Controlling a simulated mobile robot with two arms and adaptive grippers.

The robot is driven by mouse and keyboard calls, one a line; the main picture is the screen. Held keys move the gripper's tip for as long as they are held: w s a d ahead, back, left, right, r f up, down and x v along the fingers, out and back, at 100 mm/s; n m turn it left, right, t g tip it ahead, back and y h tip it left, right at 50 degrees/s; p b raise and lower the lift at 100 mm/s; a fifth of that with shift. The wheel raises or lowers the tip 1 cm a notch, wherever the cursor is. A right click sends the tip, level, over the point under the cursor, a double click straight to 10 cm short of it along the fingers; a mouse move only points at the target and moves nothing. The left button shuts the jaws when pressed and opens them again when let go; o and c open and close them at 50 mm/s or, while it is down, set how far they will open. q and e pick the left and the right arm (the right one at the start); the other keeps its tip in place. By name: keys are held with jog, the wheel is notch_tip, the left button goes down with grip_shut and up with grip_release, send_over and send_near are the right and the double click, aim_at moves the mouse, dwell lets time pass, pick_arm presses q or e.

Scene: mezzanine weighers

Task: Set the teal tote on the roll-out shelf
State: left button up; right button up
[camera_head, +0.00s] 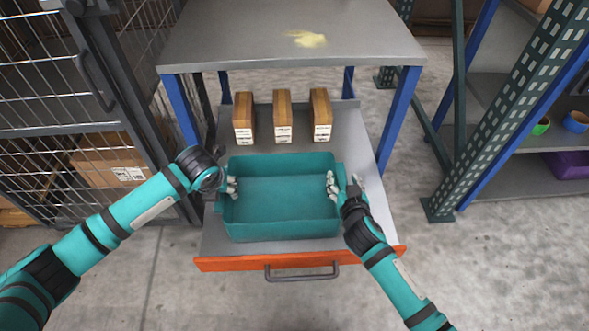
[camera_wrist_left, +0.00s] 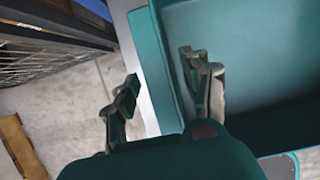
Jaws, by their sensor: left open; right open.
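The teal tote (camera_head: 282,226) is empty and sits upright on the grey pulled-out roll-out shelf (camera_head: 352,135), near its orange front edge. My left gripper (camera_head: 224,187) is at the tote's left wall and my right gripper (camera_head: 345,182) is at its right wall. Both are open, with fingers on either side of the wall. In the left wrist view, the left gripper (camera_wrist_left: 162,72) has one finger outside the tote (camera_wrist_left: 148,65) and one inside, with gaps to the wall. The left gripper's outer finger is mostly hidden in the head view.
Several brown cartons (camera_head: 282,118) stand on the shelf behind the tote. A grey tabletop (camera_head: 290,35) on blue legs lies above the shelf's back part. A wire cage (camera_head: 60,85) stands close on the left, and a rack post (camera_head: 500,115) on the right.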

pick_arm(q)
jog(key=v, duration=0.9)
jog(key=shift+s+r, duration=0.1)
jog(key=shift+r, duration=0.3)
jog(key=shift+s+r, duration=0.25)
jog(key=shift+r, duration=0.2)
pick_arm(e)
jog(key=shift+s, duration=0.15)
jog(key=v, duration=1.1)
jog(key=shift+s+r, duration=0.25)
jog(key=shift+s, duration=0.1)
